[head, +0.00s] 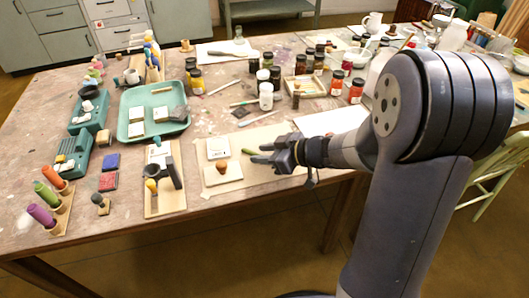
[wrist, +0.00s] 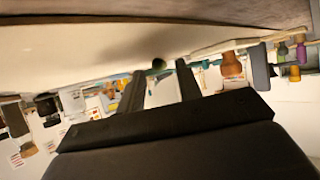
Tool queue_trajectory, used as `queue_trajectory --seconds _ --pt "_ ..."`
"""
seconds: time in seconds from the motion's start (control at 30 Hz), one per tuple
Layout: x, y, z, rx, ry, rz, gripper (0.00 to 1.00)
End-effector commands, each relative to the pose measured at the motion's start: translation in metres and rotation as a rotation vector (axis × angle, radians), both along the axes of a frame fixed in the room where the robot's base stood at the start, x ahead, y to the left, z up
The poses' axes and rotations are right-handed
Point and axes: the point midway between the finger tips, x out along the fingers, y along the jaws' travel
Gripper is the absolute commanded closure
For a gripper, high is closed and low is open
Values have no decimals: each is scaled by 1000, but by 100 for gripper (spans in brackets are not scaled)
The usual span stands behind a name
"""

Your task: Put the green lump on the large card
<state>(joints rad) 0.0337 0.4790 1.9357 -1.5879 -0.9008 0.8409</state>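The green lump (head: 249,151) lies on a pale sheet (head: 262,133) near the table's front edge. My gripper (head: 254,155) is low over this sheet, fingers pointing left, open. In the wrist view the green lump (wrist: 159,64) shows in the gap between the two fingertips (wrist: 160,71), at their far end; no contact can be made out. Left of it lie two pale cards: a smaller one (head: 217,143) behind, and a larger one (head: 210,180) in front with a brown lump (head: 222,167) on it. The brown lump also shows in the wrist view (wrist: 232,66).
A wooden board (head: 153,208) with a dark upright holder stands left of the cards. A teal tray (head: 127,126) is farther left. Several jars, such as a red one (head: 356,91), stand behind. The table's front edge is close below the cards.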

Motion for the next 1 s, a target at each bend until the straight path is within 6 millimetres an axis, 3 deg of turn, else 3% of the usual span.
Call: queue_trajectory --seconds 0.03,0.07,0.3,0.7,1.0 --pt "-5 -1 -15 -11 24 3 67" --pt "-5 -1 -15 -11 24 3 67" --pt "-6 -3 1 -10 21 0 67" --pt "-39 -67 47 -4 16 -3 67" --pt "-53 -90 62 -3 16 0 67"
